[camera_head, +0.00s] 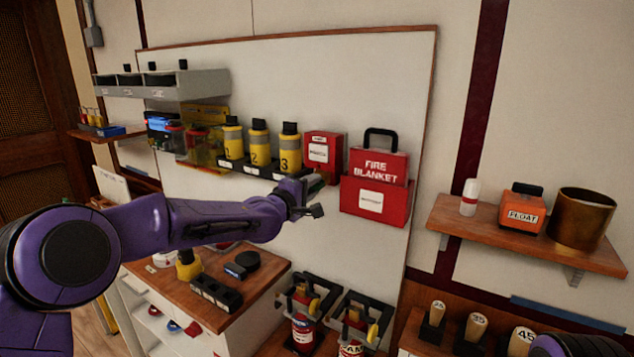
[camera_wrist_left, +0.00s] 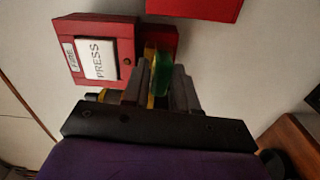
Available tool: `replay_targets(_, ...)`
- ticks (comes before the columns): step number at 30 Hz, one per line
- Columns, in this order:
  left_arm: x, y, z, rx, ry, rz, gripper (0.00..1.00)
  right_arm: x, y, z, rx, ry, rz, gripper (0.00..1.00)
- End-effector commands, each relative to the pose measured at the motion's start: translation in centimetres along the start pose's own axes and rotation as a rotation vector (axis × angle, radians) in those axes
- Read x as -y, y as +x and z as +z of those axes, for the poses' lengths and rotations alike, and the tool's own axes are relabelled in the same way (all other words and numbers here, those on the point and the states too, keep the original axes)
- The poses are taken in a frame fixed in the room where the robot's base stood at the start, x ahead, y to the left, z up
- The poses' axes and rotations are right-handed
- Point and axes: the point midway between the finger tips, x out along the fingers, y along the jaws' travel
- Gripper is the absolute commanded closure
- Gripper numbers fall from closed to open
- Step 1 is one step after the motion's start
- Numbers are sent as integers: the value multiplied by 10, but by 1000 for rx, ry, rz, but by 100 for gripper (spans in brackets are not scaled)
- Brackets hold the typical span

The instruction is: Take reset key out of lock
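The red fire box (camera_head: 322,152) marked PRESS is on the white wall board, left of the fire blanket holder. In the left wrist view the box (camera_wrist_left: 105,55) is just beyond my fingers, with a small dark round spot on its front. My left gripper (camera_head: 318,193) is in front of and below the box. In the wrist view its fingers (camera_wrist_left: 160,88) close around a green piece with a yellow strip, apparently the reset key (camera_wrist_left: 165,78). Whether the key's far end sits in a lock is hidden. My right gripper is out of view.
The red fire blanket holder (camera_head: 375,200) is close right of my left gripper. Several yellow bottles (camera_head: 258,142) stand on a rack to the left. Below are a wooden counter (camera_head: 262,284) and black-handled red canisters (camera_head: 303,330). A wooden shelf (camera_head: 520,238) is at the right.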

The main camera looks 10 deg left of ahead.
Motion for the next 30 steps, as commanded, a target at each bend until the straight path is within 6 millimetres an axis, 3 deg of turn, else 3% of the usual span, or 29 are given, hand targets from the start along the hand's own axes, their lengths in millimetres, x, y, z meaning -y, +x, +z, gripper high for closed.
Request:
replay_targets(1,0,0,0,0,0,0,91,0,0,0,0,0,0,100)
replay_targets(2,0,0,0,0,0,0,100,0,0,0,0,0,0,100)
replay_targets(11,0,-2,-1,-1,0,1,100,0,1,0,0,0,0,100)
replay_targets(30,0,-26,0,-1,-1,1,100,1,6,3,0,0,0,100)
